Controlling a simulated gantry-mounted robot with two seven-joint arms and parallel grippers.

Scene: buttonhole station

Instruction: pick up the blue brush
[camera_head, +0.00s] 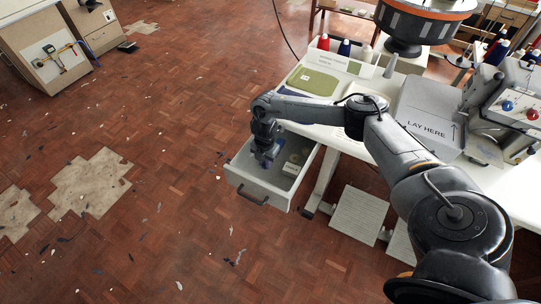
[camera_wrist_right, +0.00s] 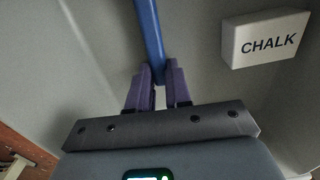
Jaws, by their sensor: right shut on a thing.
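The blue brush shows as a blue handle (camera_wrist_right: 149,35) in the right wrist view, running up from between my purple fingertips to the top edge. Its far end is out of that view. My right gripper (camera_wrist_right: 160,85) is shut on the handle. In the head view my right gripper (camera_head: 265,158) is down inside the open white drawer (camera_head: 238,177). A little blue of the brush (camera_head: 264,164) shows at its fingertips. Whether the brush touches the drawer floor I cannot tell. My left gripper is not in view.
A white block marked CHALK (camera_wrist_right: 263,38) lies in the drawer to the right of the handle. The white sewing table (camera_head: 347,147) with a grey LAY HERE plate (camera_head: 425,105) stands right of the drawer. A green pad (camera_head: 313,81) lies on the table. The floor at left is open.

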